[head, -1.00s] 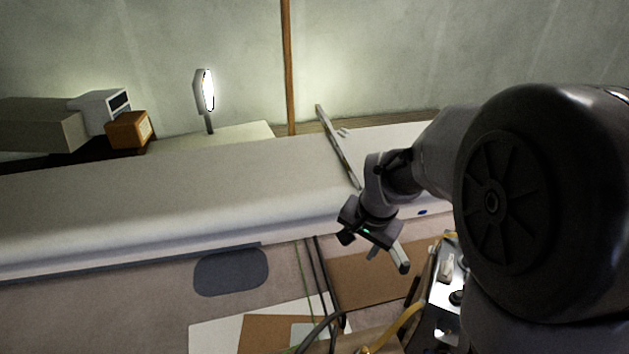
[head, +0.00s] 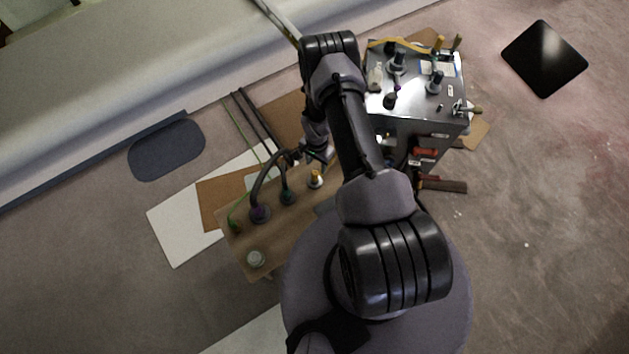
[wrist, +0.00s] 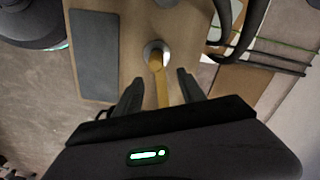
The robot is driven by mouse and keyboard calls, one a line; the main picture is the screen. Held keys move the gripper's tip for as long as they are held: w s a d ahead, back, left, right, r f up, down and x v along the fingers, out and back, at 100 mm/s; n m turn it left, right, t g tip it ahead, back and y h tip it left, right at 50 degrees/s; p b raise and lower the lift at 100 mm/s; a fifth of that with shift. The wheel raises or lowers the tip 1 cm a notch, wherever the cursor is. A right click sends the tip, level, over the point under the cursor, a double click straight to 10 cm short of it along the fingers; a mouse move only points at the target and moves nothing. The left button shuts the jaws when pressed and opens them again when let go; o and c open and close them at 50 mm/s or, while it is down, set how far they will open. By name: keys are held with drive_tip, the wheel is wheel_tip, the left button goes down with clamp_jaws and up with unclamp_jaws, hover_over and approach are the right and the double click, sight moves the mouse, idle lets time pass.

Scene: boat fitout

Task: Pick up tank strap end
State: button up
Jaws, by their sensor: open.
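A yellow strap end (wrist: 157,62) rises from a pale round holder on the wooden bench in the wrist view. It lies between the two fingers of my gripper (wrist: 160,86), nearer the bench than the fingertips seem to be; I cannot tell whether they touch it. The fingers are apart and hold nothing. In the head view the yellow end (head: 316,176) shows as a small spot at the bench's upper right, just below my gripper (head: 322,152). My arm partly hides the gripper there.
The wooden bench (head: 275,235) carries dark hoses (head: 262,178) in round holders and a jar (head: 255,258). A metal-topped cart (head: 412,112) with tools stands to the right. A grey pad (wrist: 95,55) lies on the bench left of the strap.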

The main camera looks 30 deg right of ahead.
sight(315, 172)
drive_tip(key=f+b, duration=0.1)
drive_tip(key=f, duration=0.1)
drive_tip(key=f+b, duration=0.1)
drive_tip(key=f, duration=0.1)
drive_tip(key=s+a+f+b, duration=0.1)
drive_tip(key=f, duration=0.1)
drive_tip(key=shift+f, duration=0.15)
drive_tip(key=shift+w, duration=0.1)
clamp_jaws()
